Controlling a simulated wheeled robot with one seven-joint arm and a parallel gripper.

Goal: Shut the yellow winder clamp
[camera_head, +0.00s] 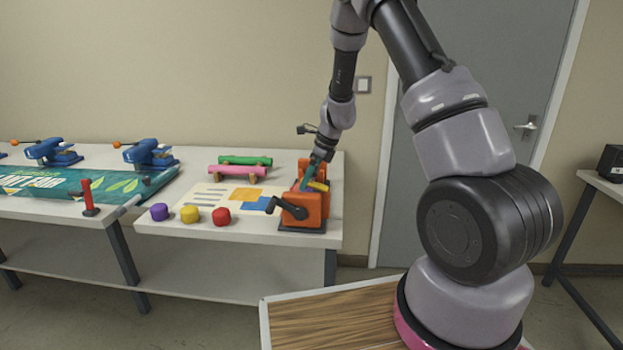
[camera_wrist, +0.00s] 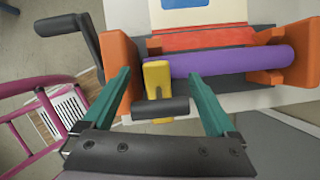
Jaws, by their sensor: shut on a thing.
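The yellow winder clamp (camera_wrist: 156,76) stands at the left end of a purple roll (camera_wrist: 220,60) in the orange winder (camera_wrist: 117,60). A dark crossbar handle (camera_wrist: 160,110) is on its near side. My gripper (camera_wrist: 158,82) has one teal finger on each side of the clamp and is shut on it; the exact contact is hard to see. In the head view, the yellow clamp (camera_head: 318,186) sticks out at the right of the fingers, and my gripper (camera_head: 306,180) reaches down to the orange winder (camera_head: 302,211).
A dark crank (camera_head: 289,208) juts from the winder. Purple (camera_head: 159,212), yellow (camera_head: 190,214) and red knobs (camera_head: 221,216) sit at the table's front edge. Green (camera_head: 245,160) and pink rolls (camera_head: 238,171) lie behind a printed sheet. Blue clamps (camera_head: 150,154) stand at left.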

